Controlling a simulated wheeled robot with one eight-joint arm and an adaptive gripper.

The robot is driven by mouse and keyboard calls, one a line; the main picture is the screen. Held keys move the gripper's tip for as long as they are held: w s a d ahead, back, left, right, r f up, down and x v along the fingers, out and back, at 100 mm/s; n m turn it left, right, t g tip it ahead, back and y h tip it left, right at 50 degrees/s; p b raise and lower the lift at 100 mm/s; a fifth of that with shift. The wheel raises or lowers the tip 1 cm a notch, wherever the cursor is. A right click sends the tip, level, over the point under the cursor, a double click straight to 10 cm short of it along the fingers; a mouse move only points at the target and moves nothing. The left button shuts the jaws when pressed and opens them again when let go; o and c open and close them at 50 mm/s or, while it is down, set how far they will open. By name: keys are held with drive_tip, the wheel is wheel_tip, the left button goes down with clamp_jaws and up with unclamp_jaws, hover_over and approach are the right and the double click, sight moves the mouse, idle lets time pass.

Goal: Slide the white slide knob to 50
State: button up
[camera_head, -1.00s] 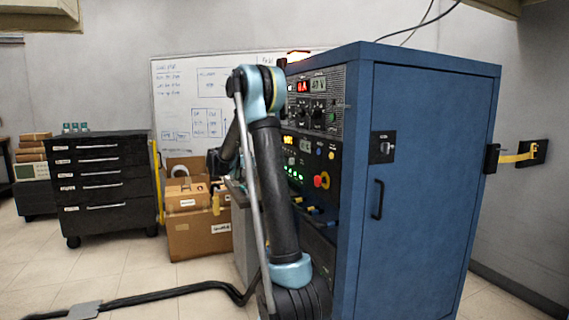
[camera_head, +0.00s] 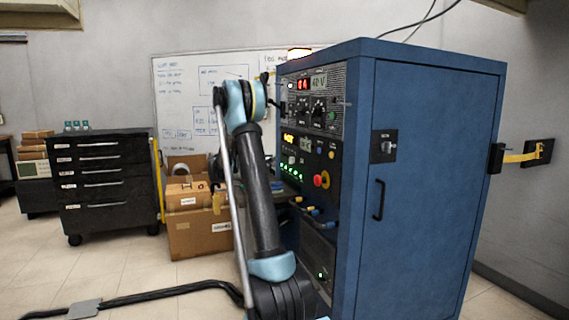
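The blue control cabinet (camera_head: 425,190) stands right of centre, its dark instrument panel (camera_head: 335,160) facing left and seen at a steep angle. I cannot make out the white slide knob or its scale; it is too small or hidden. My arm rises in front of the panel's left side. A small dark part, seemingly my gripper (camera_head: 269,90), shows just right of my arm's upper joint, close to the panel's upper left edge. Its fingers are too small to tell open from shut, and I cannot tell whether it touches the panel.
The panel carries red and pale displays (camera_head: 304,84), black knobs, green lights and a red stop button (camera_head: 321,180). Cardboard boxes (camera_head: 200,225) and a black drawer cabinet (camera_head: 105,180) stand left. A black cable (camera_head: 160,296) lies on the otherwise open floor at left.

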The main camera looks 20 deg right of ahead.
sight(292, 160)
drive_tip(key=d, duration=1)
drive_tip(key=shift+w, duration=0.15)
clamp_jaws()
